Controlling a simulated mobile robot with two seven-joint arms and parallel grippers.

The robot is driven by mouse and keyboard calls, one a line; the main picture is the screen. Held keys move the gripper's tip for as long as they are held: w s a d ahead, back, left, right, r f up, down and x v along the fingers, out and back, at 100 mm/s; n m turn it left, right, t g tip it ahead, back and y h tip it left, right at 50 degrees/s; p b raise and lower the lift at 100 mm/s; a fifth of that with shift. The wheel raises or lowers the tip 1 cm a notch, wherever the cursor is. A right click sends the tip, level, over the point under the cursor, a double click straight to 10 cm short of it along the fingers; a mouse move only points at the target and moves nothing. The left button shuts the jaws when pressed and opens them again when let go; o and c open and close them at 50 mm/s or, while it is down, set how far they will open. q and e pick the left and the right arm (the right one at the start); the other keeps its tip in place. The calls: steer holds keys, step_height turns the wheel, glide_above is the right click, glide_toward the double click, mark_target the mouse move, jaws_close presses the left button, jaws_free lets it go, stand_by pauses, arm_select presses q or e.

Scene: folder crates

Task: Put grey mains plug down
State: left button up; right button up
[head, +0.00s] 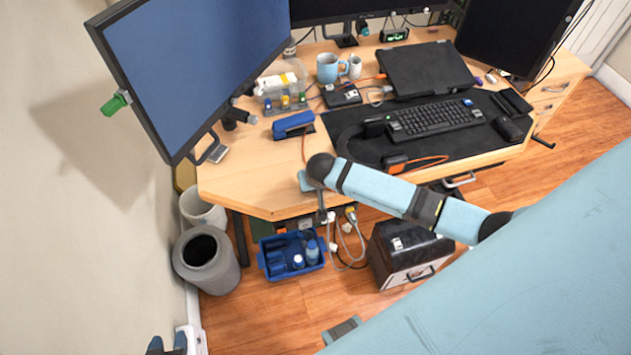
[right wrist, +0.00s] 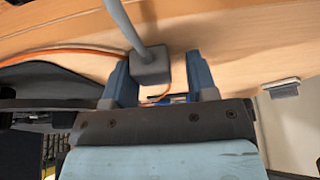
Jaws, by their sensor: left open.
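A grey mains plug (right wrist: 150,68) shows in the right wrist view with its thick grey cable (right wrist: 128,22). It is at the blue fingers of my right gripper (right wrist: 160,72), close to the left finger in the picture. A gap shows between it and the other finger, so this gripper looks open. Wooden desk surface shows behind the plug; whether they touch is unclear. In the head view my right arm reaches the desk's front edge, and its gripper is mostly hidden. My left gripper (head: 166,346) is open and empty, low at the left edge of the picture.
The desk (head: 255,178) holds a blue stapler-like object (head: 293,124), a black mat (head: 455,142), a keyboard (head: 435,119) and a laptop (head: 425,68). A monitor (head: 205,65) stands at the left. Below are a blue crate (head: 275,268), a black case (head: 400,250) and grey bins (head: 215,275).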

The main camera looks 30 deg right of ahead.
steer(key=shift+s+d+f, duration=0.45)
steer(key=shift+f, duration=0.25)
steer(key=shift+w+r, duration=0.15)
steer(key=shift+r, duration=0.3)
steer(key=p+v, duration=0.1)
steer(key=v, duration=1.1)
steer(key=s+a+f+n+t+y, duration=0.2)
steer(key=s+a+t, duration=0.1)
steer(key=s, duration=0.5)
steer(key=s+a+f+n+t+y, duration=0.2)
steer(key=s+a+f+n+t, duration=0.1)
steer(key=s, duration=0.6)
steer(key=shift+a+f+n+t, duration=0.3)
steer(key=shift+a+f, duration=0.05)
steer(key=shift+a, duration=0.5)
